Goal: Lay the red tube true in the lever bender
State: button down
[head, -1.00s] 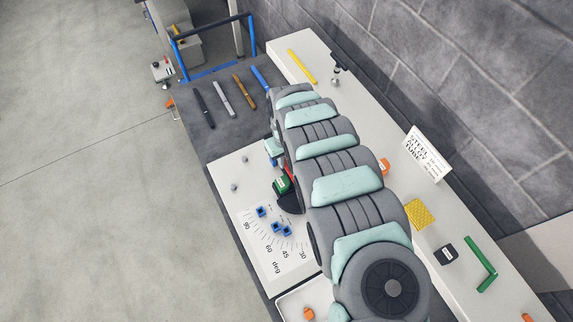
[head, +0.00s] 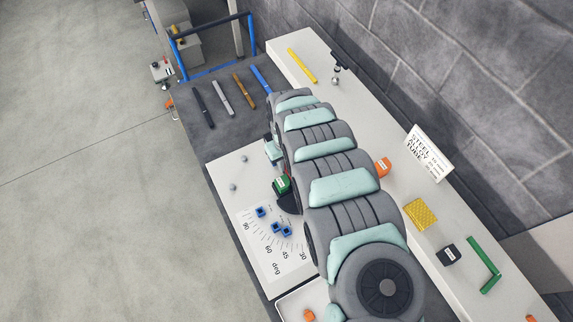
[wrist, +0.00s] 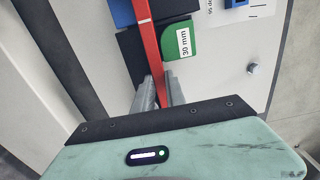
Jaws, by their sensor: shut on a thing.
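The red tube (wrist: 147,35) runs from the top edge of the wrist view down between the fingers of my gripper (wrist: 160,82). My gripper is shut on it. The tube passes along the left side of the green 30 mm former (wrist: 178,45) of the lever bender, very close to it; I cannot tell whether they touch. A dark block (wrist: 131,48) and a blue block (wrist: 122,12) lie on the tube's other side. In the head view the green former (head: 282,185) shows beside my arm, which hides the tube and most of the bender.
The angle scale (head: 270,245) with several small blue blocks (head: 277,228) lies in front of the former. Several tubes (head: 222,95) lie on the dark bench beyond. A green bent piece (head: 485,265), a yellow block (head: 421,214) and a sign (head: 428,153) stand on the right-hand shelf.

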jog(key=shift+f, duration=0.4)
jog(key=c, duration=1.3)
grip_release()
jog(key=shift+r, duration=0.1)
notch_tip(320, 180, up, 11)
jog(key=shift+f+p, duration=0.2)
jog(key=shift+p, duration=0.1)
